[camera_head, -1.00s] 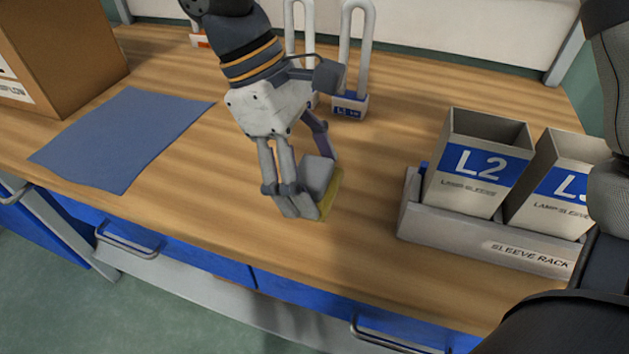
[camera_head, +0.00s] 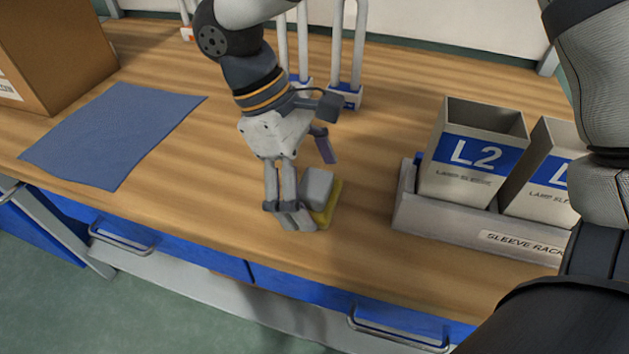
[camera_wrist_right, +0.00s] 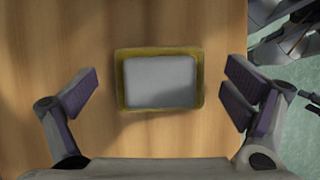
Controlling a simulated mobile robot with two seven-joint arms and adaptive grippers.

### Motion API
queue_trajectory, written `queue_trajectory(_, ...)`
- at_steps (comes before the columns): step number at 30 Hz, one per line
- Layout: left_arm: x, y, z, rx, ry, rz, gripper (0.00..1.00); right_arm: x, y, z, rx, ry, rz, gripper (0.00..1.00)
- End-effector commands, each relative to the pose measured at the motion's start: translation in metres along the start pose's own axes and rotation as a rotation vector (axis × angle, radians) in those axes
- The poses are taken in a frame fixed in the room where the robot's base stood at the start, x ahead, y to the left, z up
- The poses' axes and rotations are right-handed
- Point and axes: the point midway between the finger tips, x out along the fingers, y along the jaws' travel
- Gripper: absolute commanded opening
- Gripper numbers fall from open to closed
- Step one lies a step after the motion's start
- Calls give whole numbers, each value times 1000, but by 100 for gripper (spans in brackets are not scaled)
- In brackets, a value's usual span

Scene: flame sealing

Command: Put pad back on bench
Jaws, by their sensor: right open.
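The pad, a grey block on a yellow-green base, lies flat on the wooden bench (camera_head: 180,190) near the front edge. The pad (camera_head: 316,187) is partly hidden by a finger in the head view; the whole pad (camera_wrist_right: 160,82) shows in the right wrist view. My right gripper (camera_head: 308,185) is open above and around the pad. In the right wrist view, my right gripper (camera_wrist_right: 160,97) has one finger on each side of the pad, with clear gaps. My left gripper is not in view.
A blue mat (camera_head: 110,135) lies on the left, before a cardboard box (camera_head: 60,50). The sleeve rack (camera_head: 440,222) with the L2 sleeve (camera_head: 470,160) and another sleeve stands on the right. U-shaped lamps (camera_head: 346,96) stand behind my gripper. Bare bench surrounds the pad.

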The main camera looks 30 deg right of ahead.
Motion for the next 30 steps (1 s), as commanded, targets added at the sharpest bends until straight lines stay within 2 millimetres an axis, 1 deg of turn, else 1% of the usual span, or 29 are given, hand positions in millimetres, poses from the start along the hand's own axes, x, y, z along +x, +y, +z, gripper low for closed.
queue_trajectory(3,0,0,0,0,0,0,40,-1,0,0,0,1,0,95)
queue_trajectory(5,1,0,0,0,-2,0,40,-5,0,1,0,3,0,95)
queue_trajectory(8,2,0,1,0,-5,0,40,-25,1,0,1,4,3,95)
queue_trajectory(12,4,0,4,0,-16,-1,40,-64,1,-1,2,3,3,95)
queue_trajectory(15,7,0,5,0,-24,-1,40,-89,1,-1,1,1,1,95)
queue_trajectory(18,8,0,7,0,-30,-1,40,-108,1,0,0,0,-1,95)
queue_trajectory(21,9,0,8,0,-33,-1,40,-119,0,0,0,-1,-2,95)
queue_trajectory(23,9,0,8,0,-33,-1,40,-122,0,0,-1,-2,-1,95)
queue_trajectory(30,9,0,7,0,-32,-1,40,-123,0,1,-1,-1,-1,95)
